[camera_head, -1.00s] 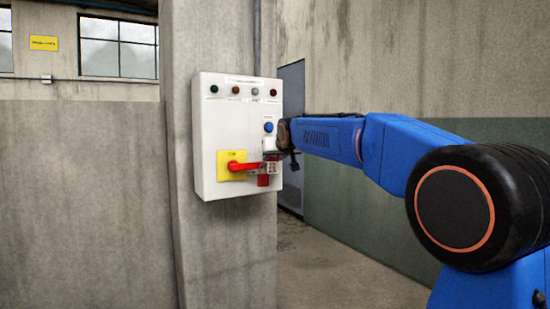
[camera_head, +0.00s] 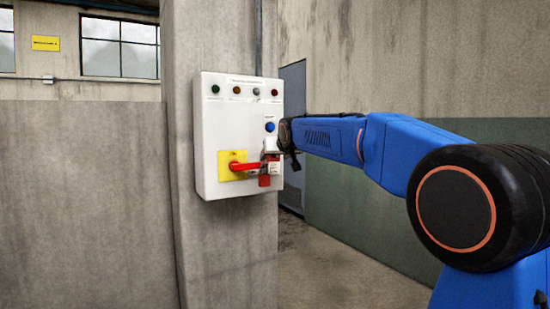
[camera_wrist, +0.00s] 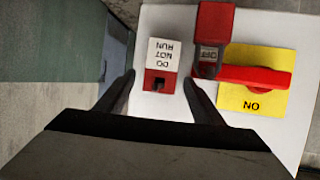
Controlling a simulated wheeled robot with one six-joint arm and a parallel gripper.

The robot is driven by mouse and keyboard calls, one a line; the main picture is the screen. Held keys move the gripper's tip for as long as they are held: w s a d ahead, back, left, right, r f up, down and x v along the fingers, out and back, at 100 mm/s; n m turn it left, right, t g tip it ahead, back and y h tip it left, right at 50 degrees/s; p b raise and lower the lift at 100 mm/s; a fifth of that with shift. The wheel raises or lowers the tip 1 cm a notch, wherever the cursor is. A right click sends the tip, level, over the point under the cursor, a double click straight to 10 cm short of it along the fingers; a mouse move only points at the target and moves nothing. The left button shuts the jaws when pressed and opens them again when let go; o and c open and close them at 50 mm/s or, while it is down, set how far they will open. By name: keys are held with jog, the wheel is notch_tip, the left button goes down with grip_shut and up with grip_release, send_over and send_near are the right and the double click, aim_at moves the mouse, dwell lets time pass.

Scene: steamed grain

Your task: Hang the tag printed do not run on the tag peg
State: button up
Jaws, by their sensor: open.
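The tag printed DO NOT RUN (camera_wrist: 163,54) shows upside down in the wrist view, flat in front of the white panel face. Its red end (camera_wrist: 151,80) has a dark round spot, which looks like a peg in its hole; I cannot tell for sure. My gripper (camera_wrist: 159,82) is open, with one finger on each side of the tag's red end and a gap on both sides. In the head view my gripper (camera_head: 274,151) is at the panel's right edge and hides part of the tag area.
The white control box (camera_head: 225,115) is on a concrete pillar (camera_head: 225,250). Close beside the tag are a red rotary handle (camera_wrist: 255,78) on a yellow plate (camera_wrist: 257,54) and a red padlock (camera_wrist: 214,22). A blue button (camera_head: 270,127) is above my gripper. Open floor lies right of the pillar.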

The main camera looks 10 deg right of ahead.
jog(key=a+v, duration=0.1)
jog(key=v, duration=1.6)
jog(key=s+d+f+g, duration=0.2)
jog(key=s+f+g, duration=0.1)
jog(key=s+f, duration=1.1)
jog(key=s+d+f+g, duration=0.3)
jog(key=s+f, duration=1.1)
jog(key=f, duration=0.1)
jog(key=s+d+f+g, duration=0.2)
jog(key=s+d+f, duration=0.1)
jog(key=s+f, duration=1.1)
jog(key=shift+f+m+g+h, duration=0.15)
jog(key=shift+m+g+h, duration=0.15)
jog(key=shift+g+h, duration=0.1)
